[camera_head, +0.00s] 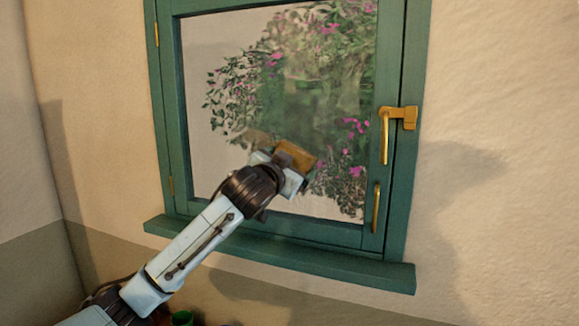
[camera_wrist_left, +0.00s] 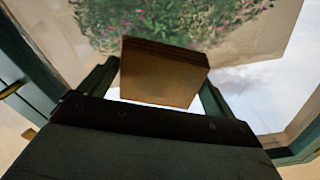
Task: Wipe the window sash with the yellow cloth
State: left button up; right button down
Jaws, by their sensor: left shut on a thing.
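The yellow cloth (camera_head: 295,155) looks like a folded, brownish-yellow block in front of the lower middle of the window pane. My left gripper (camera_head: 284,168) is shut on it. In the left wrist view the cloth (camera_wrist_left: 163,75) sits between the two dark green fingers. The green window sash (camera_head: 389,60) frames a glass pane (camera_head: 215,55). A hazy greenish patch shows on the glass above the cloth, and a faint reflection lies to the cloth's left. I cannot tell whether the cloth touches the glass. My right gripper is not in view.
A brass handle (camera_head: 385,135) and a lower brass pull (camera_head: 376,207) stick out at the sash's right side. A green sill (camera_head: 300,262) juts out below the window. A small green pot (camera_head: 181,318) stands at the bottom edge. Pink flowers show in the pane.

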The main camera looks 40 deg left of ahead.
aim_at(289, 151)
pick_arm(q)
jog(key=shift+s+a, duration=0.75)
jog(key=shift+a, duration=1.8)
jog(key=shift+s+a, duration=0.7)
jog(key=shift+a, duration=1.9)
jog(key=shift+s+a, duration=0.75)
jog(key=shift+a, duration=1.8)
jog(key=shift+r, duration=1.45)
jog(key=shift+d+r, duration=0.1)
jog(key=shift+r, duration=0.05)
jog(key=shift+w+d, duration=0.75)
jog(key=shift+d, duration=1.8)
jog(key=shift+w+d, duration=0.75)
jog(key=shift+d, duration=1.8)
jog(key=shift+w+d, duration=0.75)
jog(key=shift+d, duration=1.8)
jog(key=shift+s, duration=0.1)
jog(key=shift+b+v, duration=0.3)
jog(key=shift+v, duration=2.6)
jog(key=shift+v, duration=1.5)
